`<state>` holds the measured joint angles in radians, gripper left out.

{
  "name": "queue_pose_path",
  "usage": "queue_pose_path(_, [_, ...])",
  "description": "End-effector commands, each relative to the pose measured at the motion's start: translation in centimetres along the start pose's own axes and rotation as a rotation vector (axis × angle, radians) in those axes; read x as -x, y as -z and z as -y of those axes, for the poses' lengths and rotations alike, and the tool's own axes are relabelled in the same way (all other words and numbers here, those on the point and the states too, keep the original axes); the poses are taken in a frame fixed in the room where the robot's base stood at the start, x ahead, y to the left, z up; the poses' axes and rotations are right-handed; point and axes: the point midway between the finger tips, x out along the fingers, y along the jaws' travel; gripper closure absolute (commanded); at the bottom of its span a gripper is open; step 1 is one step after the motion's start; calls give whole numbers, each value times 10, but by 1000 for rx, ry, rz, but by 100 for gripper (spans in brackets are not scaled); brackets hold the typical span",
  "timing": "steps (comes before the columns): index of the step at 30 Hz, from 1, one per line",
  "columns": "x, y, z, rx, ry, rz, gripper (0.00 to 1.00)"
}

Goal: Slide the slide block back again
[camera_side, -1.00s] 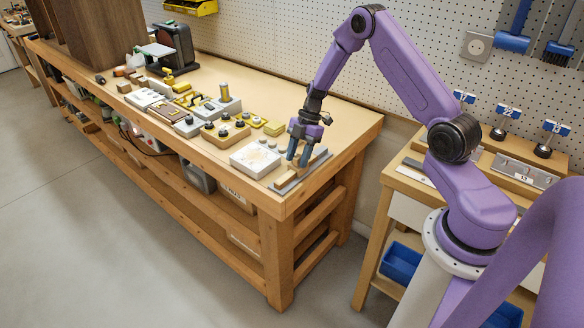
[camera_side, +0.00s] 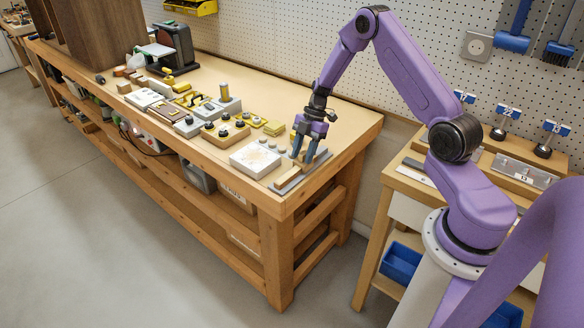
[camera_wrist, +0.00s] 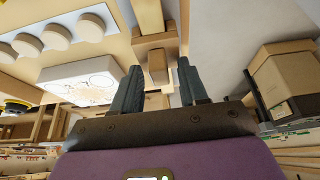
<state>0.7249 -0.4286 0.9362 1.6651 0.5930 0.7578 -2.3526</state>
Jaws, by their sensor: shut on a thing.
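My gripper (camera_side: 303,157) is low over the slide fixture at the near right corner of the bench. In the wrist view its two dark fingers (camera_wrist: 159,68) stand on either side of a small wooden slide block (camera_wrist: 157,68), and they are shut on it. In the side view the fingers mostly hide the block. The fixture's grey rail (camera_side: 318,159) runs diagonally. A pale wooden strip (camera_side: 287,178) shows at its near end, in front of the fingers.
A white panel (camera_side: 255,160) with round knobs lies just left of the fixture. Several other fixtures, including a wooden box with dark knobs (camera_side: 222,135), line the bench to the left.

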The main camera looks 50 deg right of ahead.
Motion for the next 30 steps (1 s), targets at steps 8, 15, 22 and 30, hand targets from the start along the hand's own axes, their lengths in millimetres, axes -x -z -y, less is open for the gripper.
queue_pose_path(8, [-7, -18, 5, 0, 10, 16, 84])
queue_pose_path(15, [-3, -26, 5, 1, 11, 16, 84])
queue_pose_path(22, [1, -36, 5, 1, 10, 16, 84])
queue_pose_path(30, [4, -42, 5, 2, 12, 16, 84])
